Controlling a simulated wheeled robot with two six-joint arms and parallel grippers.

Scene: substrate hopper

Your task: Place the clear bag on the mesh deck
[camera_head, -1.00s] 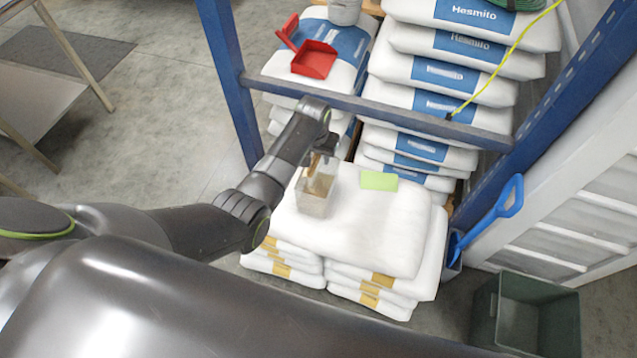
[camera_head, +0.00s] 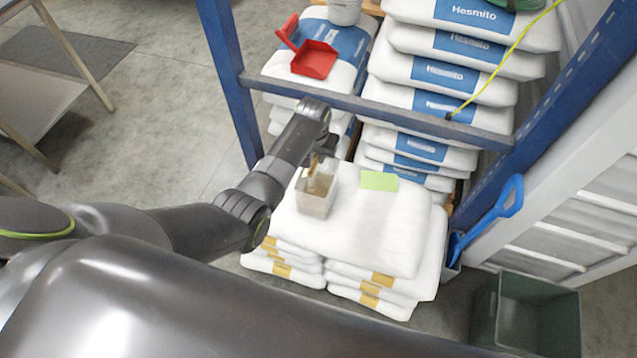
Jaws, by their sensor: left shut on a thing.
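The clear bag (camera_head: 316,197) is see-through and boxy, with something brown showing near its top. My left gripper (camera_head: 322,160) is shut on the bag's top edge, and its fingers are partly hidden by the wrist. The bag hangs upright at the left part of a white sack pile (camera_head: 370,225); I cannot tell whether its bottom touches the sack. I cannot make out a mesh deck in this view. My right gripper is not in view.
A blue rack frame (camera_head: 390,108) crosses behind the pile. Sacks labelled Hesmito (camera_head: 440,75) and a red dustpan (camera_head: 314,60) are beyond it. A green card (camera_head: 379,181) lies right of the bag. A blue shovel (camera_head: 490,217) and green bin (camera_head: 525,315) stand at right.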

